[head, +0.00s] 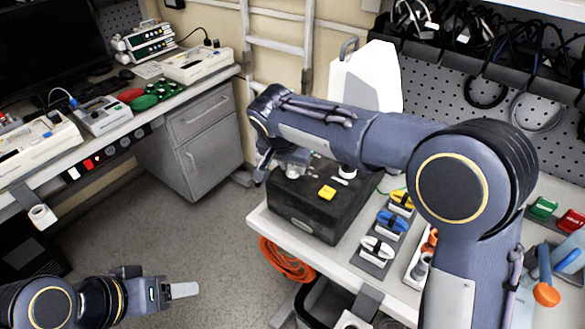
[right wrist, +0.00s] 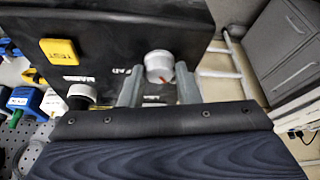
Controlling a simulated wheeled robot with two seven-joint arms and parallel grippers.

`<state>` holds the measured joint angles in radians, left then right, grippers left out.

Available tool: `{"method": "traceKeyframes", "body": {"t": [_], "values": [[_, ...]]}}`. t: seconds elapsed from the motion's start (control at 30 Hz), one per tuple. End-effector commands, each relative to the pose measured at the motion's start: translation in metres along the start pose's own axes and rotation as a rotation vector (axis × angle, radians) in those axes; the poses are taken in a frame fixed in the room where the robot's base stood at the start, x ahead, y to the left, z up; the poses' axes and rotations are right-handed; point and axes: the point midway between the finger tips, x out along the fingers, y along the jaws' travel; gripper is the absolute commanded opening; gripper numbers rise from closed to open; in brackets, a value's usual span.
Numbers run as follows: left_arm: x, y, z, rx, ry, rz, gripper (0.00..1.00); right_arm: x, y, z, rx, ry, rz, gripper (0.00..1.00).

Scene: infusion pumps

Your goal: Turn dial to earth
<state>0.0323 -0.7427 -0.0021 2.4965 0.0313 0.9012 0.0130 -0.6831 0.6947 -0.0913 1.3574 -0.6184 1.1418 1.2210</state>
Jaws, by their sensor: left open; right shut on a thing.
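A black box (head: 308,212) stands on the right-hand bench. A white dial (right wrist: 157,65) with a small red-orange mark sits on its panel in the right wrist view. My right gripper (right wrist: 158,88) has its fingers on either side of this dial and is shut on it. A second white knob (right wrist: 81,95) and a yellow TEST button (right wrist: 59,51) are on the same panel. The panel's earth lettering is not readable. My left gripper (head: 182,290) is open and empty over the floor.
Yellow, blue and white connectors (head: 391,220) stand beside the box on the bench. A white jug-like container (head: 368,80) is behind it. An orange cable (head: 285,262) hangs below the bench edge. The left bench (head: 150,112) holds several devices. Floor between is clear.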

Motion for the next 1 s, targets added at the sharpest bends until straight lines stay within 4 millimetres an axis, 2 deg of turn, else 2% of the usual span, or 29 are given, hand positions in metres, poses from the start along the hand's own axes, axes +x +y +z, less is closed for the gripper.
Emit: {"method": "traceKeyframes", "body": {"t": [0.4,0.97,1.0], "values": [[0.0021,-0.0010,0.0010,0.000,0.000,0.000,0.62,-0.0008,-0.0018,-0.0009,0.188,0.002,0.076,0.07],[0.0022,-0.0010,0.0011,0.000,0.000,0.000,0.62,-0.0006,-0.0016,-0.0009,0.217,0.001,0.088,0.07],[0.0022,-0.0010,0.0011,0.000,0.000,0.000,0.62,-0.0006,-0.0016,-0.0009,0.217,0.001,0.088,0.33]]}}
